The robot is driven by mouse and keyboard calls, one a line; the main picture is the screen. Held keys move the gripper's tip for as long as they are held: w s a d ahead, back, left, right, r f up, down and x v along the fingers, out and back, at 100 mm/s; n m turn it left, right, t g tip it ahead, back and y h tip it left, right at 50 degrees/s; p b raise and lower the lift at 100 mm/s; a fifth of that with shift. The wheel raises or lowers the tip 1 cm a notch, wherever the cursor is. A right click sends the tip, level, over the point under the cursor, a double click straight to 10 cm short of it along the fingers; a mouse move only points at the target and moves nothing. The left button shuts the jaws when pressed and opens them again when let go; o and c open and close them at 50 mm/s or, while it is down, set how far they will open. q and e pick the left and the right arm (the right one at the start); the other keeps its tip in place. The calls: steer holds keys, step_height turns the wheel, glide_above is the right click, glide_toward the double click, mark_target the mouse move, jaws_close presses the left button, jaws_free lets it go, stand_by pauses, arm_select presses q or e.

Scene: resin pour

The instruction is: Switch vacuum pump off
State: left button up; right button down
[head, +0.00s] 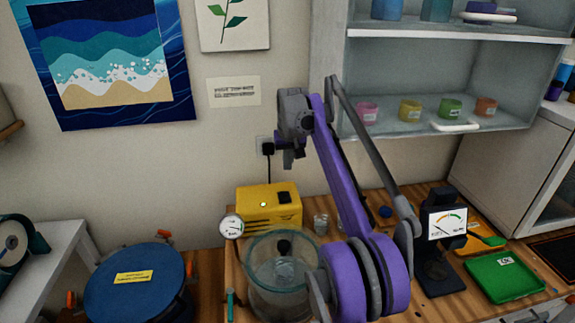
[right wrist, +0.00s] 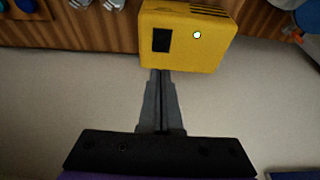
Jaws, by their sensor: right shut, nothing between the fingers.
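The vacuum pump is a yellow box (head: 258,215) at the back of the wooden bench, against the wall. In the right wrist view the closed fingertips (right wrist: 160,75) overlap the edge of the yellow pump (right wrist: 185,55) in the picture, close to the black switch (right wrist: 161,40). I cannot tell whether they touch it. The light (right wrist: 197,35) looks lit. My left gripper is out of view.
A pressure gauge (head: 231,227) and a clear vacuum chamber (head: 262,300) stand in front of the pump. A small cup (head: 321,223) is to its right. A plug (head: 267,147) sits in the wall above. A blue round lid (head: 135,295) is at left, a dial gauge stand (head: 440,265) at right.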

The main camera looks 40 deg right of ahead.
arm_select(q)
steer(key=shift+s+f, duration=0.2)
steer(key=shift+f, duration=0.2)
arm_select(e)
steer(key=shift+w+d+r, duration=0.15)
steer(key=shift+w+d, duration=0.1)
steer(key=shift+w, duration=0.5)
steer(key=b, duration=0.2)
glide_toward(284, 193)
steer(key=x, duration=0.5)
steer(key=shift+w+d+f, duration=0.1)
steer(key=shift+w+f, duration=0.15)
steer(key=shift+w, duration=0.05)
steer(key=shift+f, duration=0.45)
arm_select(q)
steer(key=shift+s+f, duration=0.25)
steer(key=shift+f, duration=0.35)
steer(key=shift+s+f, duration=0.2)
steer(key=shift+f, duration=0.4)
